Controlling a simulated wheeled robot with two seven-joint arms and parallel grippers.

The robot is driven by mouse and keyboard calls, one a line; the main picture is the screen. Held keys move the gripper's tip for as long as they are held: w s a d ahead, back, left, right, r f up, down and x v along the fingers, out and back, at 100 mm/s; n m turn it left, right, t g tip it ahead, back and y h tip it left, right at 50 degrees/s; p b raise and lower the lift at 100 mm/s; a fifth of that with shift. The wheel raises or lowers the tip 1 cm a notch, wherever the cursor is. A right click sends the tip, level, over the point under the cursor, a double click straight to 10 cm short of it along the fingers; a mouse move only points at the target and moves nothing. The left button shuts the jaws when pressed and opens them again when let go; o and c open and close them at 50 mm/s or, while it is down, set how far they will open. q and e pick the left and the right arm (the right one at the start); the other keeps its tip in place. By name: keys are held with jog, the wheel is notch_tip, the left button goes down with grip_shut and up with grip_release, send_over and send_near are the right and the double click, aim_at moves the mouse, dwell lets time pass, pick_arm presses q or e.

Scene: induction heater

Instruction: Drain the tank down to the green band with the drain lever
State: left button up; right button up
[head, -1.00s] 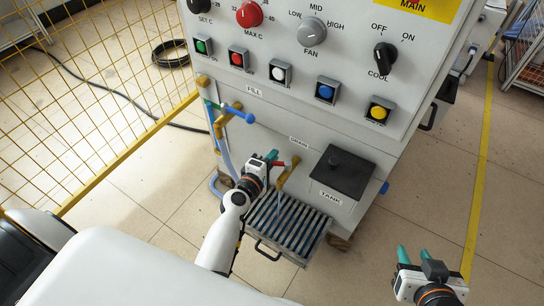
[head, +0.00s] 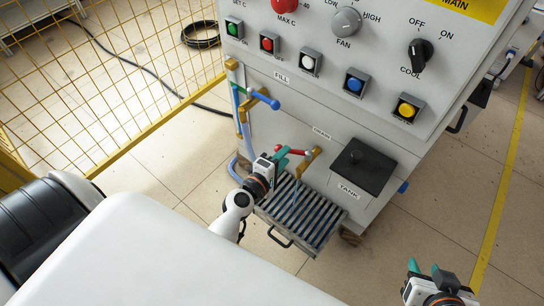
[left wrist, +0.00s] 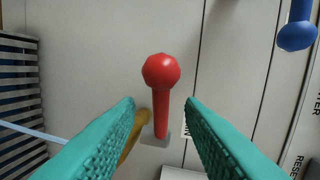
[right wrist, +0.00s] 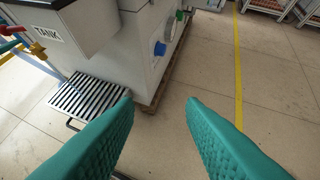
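The drain lever (head: 292,151) has a red handle with a ball end and sits on a brass drain pipe (head: 311,160) on the machine's front. In the left wrist view the red handle (left wrist: 161,105) stands between the spread teal fingers of my left gripper (head: 281,158), with gaps on both sides. A thin pale blue stream (head: 297,188) falls from the drain toward the slatted grate. The green band and liquid level cannot be made out. My right gripper (head: 424,268) is open and empty, away from the machine.
The blue fill lever (head: 262,98) is up left of the drain. The slatted grate (head: 330,213) lies below the drain. Panel knobs and buttons are above. A yellow mesh fence (head: 130,155) stands at left; the floor at right is clear.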

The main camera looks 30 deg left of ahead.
pick_arm(q)
jog(key=s+r, duration=0.1)
jog(key=s, duration=0.5)
jog(key=shift+a, duration=0.2)
pick_arm(e)
jog(key=shift+w+a+r+t, duration=0.15)
jog(key=shift+w+r+t, duration=0.15)
jog(key=shift+w, duration=0.1)
pick_arm(q)
jog(key=shift+r, duration=0.1)
